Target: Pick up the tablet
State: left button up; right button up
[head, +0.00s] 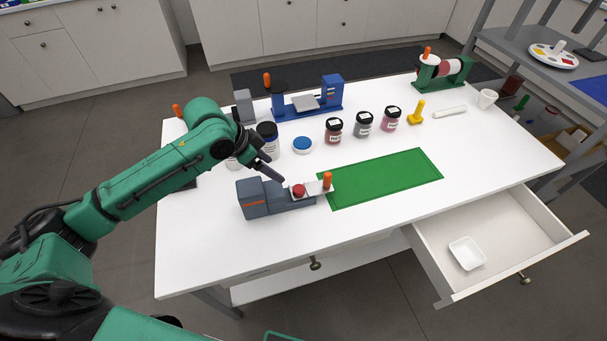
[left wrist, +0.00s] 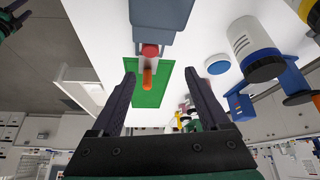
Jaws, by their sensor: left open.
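A small round red piece (head: 299,190), which looks like the tablet, sits on the pale front plate of a grey press (head: 256,200) with an orange handle (head: 327,180). In the left wrist view the red piece (left wrist: 150,50) shows at the end of the grey press body (left wrist: 165,18), with the orange handle (left wrist: 148,77) below it. My left gripper (head: 272,173) is just above and left of the red piece in the head view. In the left wrist view its two fingers (left wrist: 160,80) are spread apart with nothing between them. My right gripper is not in view.
A green mat (head: 385,178) lies right of the press. Several labelled jars (head: 334,130) and a blue round lid (head: 302,145) stand behind it. A blue device (head: 308,100) is farther back. An open drawer (head: 500,235) holding a white dish (head: 467,253) juts out front right.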

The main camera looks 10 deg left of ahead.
aim_at(297, 190)
pick_arm(q)
jog(key=d+f, duration=0.1)
jog(key=f, duration=0.1)
jog(key=s+d+f, duration=0.1)
jog(key=d+f, duration=0.1)
jog(key=shift+s+p, duration=0.15)
jog(key=shift+p, duration=0.2)
jog(key=shift+w+d+f, duration=0.15)
jog(key=shift+w+f, duration=0.3)
jog(key=shift+f, duration=0.15)
jog(key=shift+w+d+f, duration=0.15)
jog(key=shift+w+f, duration=0.3)
jog(key=shift+f, duration=0.15)
jog(key=p+x, duration=0.1)
jog(key=x, duration=0.3)
jog(key=shift+w+d, duration=0.1)
jog(key=shift+d, duration=0.05)
jog(key=shift+f, duration=0.15)
jog(key=shift+c, duration=1.3)
grip_shut()
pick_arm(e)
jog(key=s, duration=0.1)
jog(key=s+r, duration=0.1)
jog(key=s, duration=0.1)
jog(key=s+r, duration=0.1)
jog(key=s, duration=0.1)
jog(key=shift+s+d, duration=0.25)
